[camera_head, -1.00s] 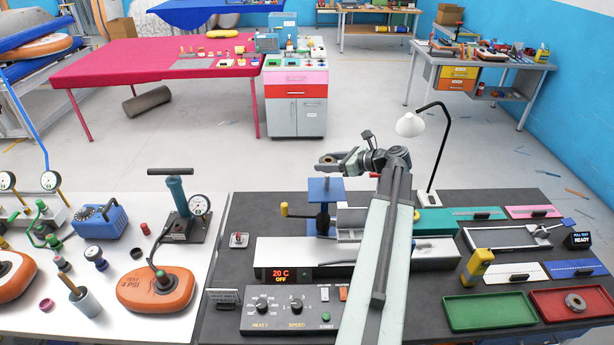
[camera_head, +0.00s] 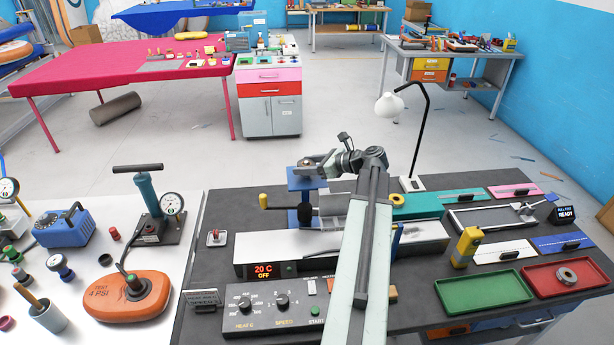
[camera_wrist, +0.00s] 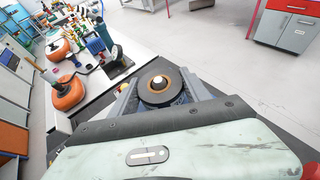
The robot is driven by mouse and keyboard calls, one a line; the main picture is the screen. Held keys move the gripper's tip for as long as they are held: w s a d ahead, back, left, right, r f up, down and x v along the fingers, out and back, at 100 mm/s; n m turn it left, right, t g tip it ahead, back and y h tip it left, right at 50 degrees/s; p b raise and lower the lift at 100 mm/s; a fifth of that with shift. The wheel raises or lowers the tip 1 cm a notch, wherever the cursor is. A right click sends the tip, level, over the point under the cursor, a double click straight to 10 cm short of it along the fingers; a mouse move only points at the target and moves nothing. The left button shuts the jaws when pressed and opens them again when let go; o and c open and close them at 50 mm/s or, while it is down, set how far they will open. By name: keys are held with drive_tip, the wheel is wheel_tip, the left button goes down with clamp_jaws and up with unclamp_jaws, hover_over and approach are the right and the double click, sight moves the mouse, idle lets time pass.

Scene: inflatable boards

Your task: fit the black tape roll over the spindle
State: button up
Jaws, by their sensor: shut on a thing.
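The black tape roll (camera_wrist: 157,98), with a brown rim, sits between the two fingers of my gripper (camera_wrist: 160,88) in the wrist view. My gripper is shut on it. A pale rounded tip, apparently the spindle's (camera_wrist: 158,80), shows in the middle of the roll's hole. I cannot tell how far the roll sits down around it. In the head view my gripper (camera_head: 310,168) is at the blue stand (camera_head: 306,184), just over its top plate. The roll is small and dark there, and the spindle is hidden.
A sealing machine with a control box (camera_head: 270,308) lies in front of the stand. A yellow-knobbed crank (camera_head: 264,201) sticks out left of it. A white lamp (camera_head: 389,105) stands behind right. Green (camera_head: 486,302) and red trays are at the right. An orange float (camera_head: 126,298) is at the left.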

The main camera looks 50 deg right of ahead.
wheel_tip(320, 180, down, 2)
drive_tip(key=shift+f+b, duration=0.2)
drive_tip(key=shift+b, duration=0.3)
drive_tip(key=shift+r, duration=0.2)
drive_tip(key=shift+f, duration=0.15)
drive_tip(key=o, duration=1.4)
